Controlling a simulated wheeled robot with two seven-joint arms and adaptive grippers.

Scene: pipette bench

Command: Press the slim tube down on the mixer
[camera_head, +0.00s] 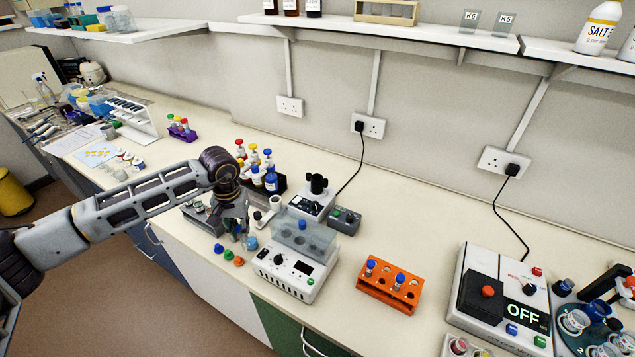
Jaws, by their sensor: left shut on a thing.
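The mixer (310,203) is a small white box with a black cup on top, standing at the back of the bench. My left gripper (238,230) points down over the bench, left of the mixer and apart from it. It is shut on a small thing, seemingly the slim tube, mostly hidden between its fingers. No tube shows on the mixer's cup. My right gripper is not in view.
A white block device (290,278) with a clear cover stands right of my left gripper. An orange rack (376,291) with blue-capped tubes and a switch box (480,318) reading OFF stand further right. Bottles (271,181) stand behind the gripper.

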